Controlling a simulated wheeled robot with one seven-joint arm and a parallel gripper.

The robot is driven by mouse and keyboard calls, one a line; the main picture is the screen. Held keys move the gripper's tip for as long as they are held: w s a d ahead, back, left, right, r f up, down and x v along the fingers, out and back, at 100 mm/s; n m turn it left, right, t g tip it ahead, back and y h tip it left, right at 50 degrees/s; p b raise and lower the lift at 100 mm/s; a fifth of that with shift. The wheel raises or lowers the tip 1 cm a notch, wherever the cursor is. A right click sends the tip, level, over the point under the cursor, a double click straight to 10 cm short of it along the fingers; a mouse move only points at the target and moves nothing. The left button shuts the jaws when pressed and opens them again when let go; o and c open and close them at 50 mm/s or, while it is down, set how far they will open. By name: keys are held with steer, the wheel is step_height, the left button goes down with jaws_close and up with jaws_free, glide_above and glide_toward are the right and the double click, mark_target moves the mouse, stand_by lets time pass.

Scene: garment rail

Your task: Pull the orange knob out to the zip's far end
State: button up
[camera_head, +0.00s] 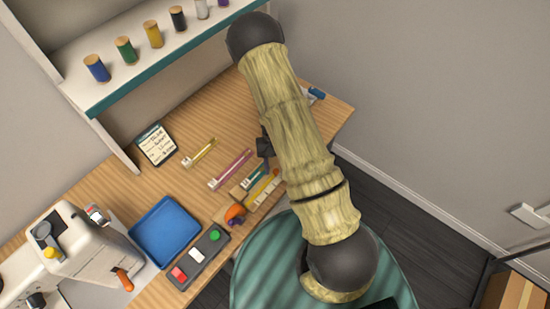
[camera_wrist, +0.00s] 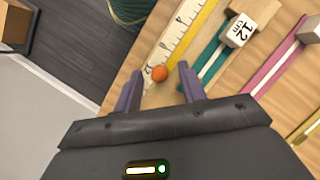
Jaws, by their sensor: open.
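The orange knob (camera_wrist: 159,74) shows in the wrist view as a small ball at the near end of a yellow zip strip (camera_wrist: 203,27). A white measuring scale (camera_wrist: 182,28) runs beside that strip. My gripper (camera_wrist: 160,71) is open, with one purple finger on each side of the knob in the picture. I cannot tell whether the fingertips are down at its height; neither finger visibly touches it. In the head view my gripper (camera_head: 265,149) is partly behind my arm, above the bench, and the scale (camera_head: 264,189) lies below it.
A teal zip (camera_wrist: 212,60) with a block marked 12 cm (camera_wrist: 238,31) and a pink zip (camera_wrist: 272,70) lie alongside. A green striped round seat (camera_head: 262,270) adjoins the bench edge.

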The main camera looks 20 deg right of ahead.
steer(key=b+v, duration=0.1)
steer(key=v, duration=1.6)
steer(key=shift+r+b, duration=0.25)
steer(key=shift+b, duration=0.15)
steer(key=s+r+n+t, duration=0.2)
steer(key=s+r+t, duration=0.5)
steer(key=s, duration=0.7)
steer(key=shift+s+a+r+h, duration=0.15)
steer(key=shift+a+r+h, duration=0.3)
steer(key=shift+r, duration=0.3)
